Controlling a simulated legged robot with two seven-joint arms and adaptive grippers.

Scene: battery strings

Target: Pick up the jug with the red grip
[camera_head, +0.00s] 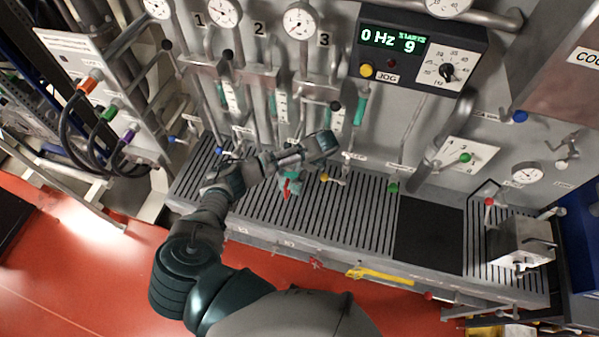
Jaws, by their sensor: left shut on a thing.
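My left arm rises from the bottom and reaches over the grated shelf. My left gripper (291,171) is shut at the wrist's far end, seen from above and partly hidden by the arm. A small teal body with a red part, seemingly the jug with the red grip (288,187), shows just below the wrist. It touches or almost touches the gripper. Most of its outline is hidden, and I cannot tell whether it is clear of the shelf. My right gripper is not in view.
The slotted shelf (360,225) runs below a wall of pipes and gauges. Yellow (324,178), green (393,188) and red (488,201) tap knobs stick out near it. A metal container (520,243) stands at the right end. Cables hang at the left.

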